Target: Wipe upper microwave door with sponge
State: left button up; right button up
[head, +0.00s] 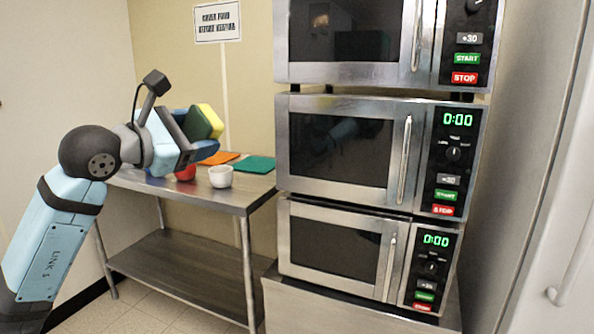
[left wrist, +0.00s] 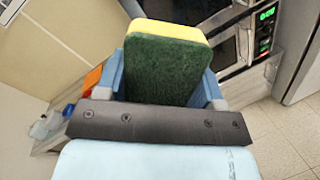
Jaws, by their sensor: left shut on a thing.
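The sponge (head: 211,119), yellow with a dark green scouring side, is held in my left gripper (head: 196,132), left of the microwaves and above the steel table. In the left wrist view the sponge (left wrist: 168,70) stands out between the two blue fingers of the left gripper (left wrist: 165,85), green face toward the camera. The upper microwave (head: 350,40) is the top one of a stack and is cut off by the frame's top edge. Its door (head: 345,73) is shut, with a vertical handle at the right. The sponge is apart from the door. My right gripper is not in view.
A middle microwave (head: 345,192) and a lower microwave (head: 335,275) stand beneath, both shut. The steel table (head: 240,197) holds a white bowl (head: 221,177), a red item (head: 185,173), and an orange cloth (head: 220,158) and a green cloth (head: 255,164). A tall steel cabinet stands at the right.

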pick_arm(q)
jog(key=s+a+f+n+t+y, duration=0.1)
jog(key=s+a+f, duration=0.2)
jog(key=f, duration=0.7)
jog(key=s+a+f+y, duration=0.15)
jog(key=s+f, duration=0.25)
jog(key=f, duration=0.6)
jog(key=s+a+f+n+t, duration=0.1)
jog(key=s+a+f, duration=0.2)
jog(key=f, duration=0.6)
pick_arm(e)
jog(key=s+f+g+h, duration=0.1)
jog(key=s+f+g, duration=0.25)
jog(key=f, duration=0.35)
pick_arm(q)
notch_tip(320, 180, up, 22)
jog(key=p, duration=3)
jog(key=shift+w, duration=0.15)
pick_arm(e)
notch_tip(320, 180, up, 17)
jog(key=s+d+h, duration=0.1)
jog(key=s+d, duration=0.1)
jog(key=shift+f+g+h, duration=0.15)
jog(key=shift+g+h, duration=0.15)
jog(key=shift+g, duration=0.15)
pick_arm(q)
jog(key=shift+w+f, duration=0.1)
jog(key=shift+f, duration=0.05)
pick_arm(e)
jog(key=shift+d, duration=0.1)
